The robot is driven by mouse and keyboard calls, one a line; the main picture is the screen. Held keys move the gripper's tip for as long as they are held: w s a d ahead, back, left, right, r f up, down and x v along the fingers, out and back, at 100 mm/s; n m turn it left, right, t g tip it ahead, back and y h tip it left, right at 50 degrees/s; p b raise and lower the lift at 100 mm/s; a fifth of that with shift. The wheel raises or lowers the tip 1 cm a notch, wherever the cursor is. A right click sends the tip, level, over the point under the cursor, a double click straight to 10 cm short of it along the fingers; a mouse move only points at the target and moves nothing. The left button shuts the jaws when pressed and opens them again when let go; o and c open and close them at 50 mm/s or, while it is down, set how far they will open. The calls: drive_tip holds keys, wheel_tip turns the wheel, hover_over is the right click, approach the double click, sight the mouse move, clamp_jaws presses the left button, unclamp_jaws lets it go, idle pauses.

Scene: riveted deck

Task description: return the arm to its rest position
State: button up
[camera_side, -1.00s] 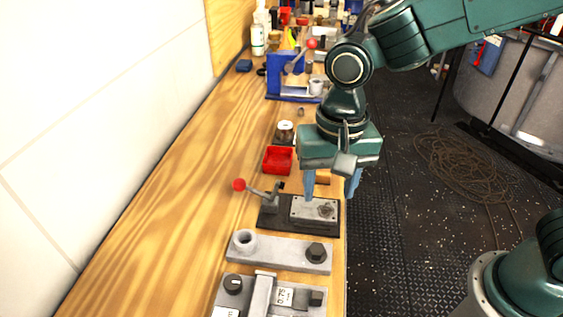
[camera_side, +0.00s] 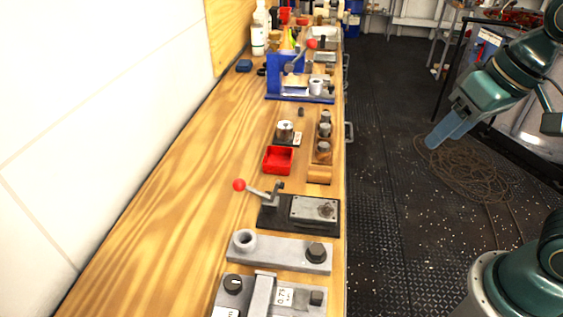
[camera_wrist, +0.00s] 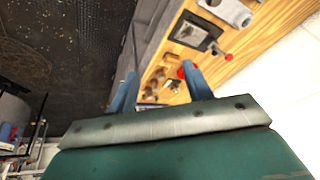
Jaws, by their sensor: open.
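My gripper (camera_side: 448,130) has blue fingers and a green body. In the side view it is in the air to the right of the wooden bench (camera_side: 160,200), above the dark floor and apart from everything on the bench. In the wrist view its two blue fingers (camera_wrist: 160,90) are spread apart with nothing held between them. The bench shows beyond the fingers there, at a slant.
On the bench are a toggle clamp fixture (camera_side: 315,208) with a red knob, a grey block (camera_side: 280,254), a red tray (camera_side: 278,160), a wooden peg holder (camera_side: 320,173) and a blue press (camera_side: 285,75). A coiled cable (camera_side: 470,175) lies on the floor.

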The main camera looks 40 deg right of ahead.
drive_tip(key=shift+n+t+h, duration=0.3)
drive_tip(key=shift+n+t, duration=0.3)
drive_tip(key=shift+n, duration=0.1)
drive_tip(key=shift+s+d, duration=0.8)
drive_tip(key=shift+s, duration=0.25)
drive_tip(key=shift+s+d, duration=0.75)
drive_tip(key=shift+s, duration=0.3)
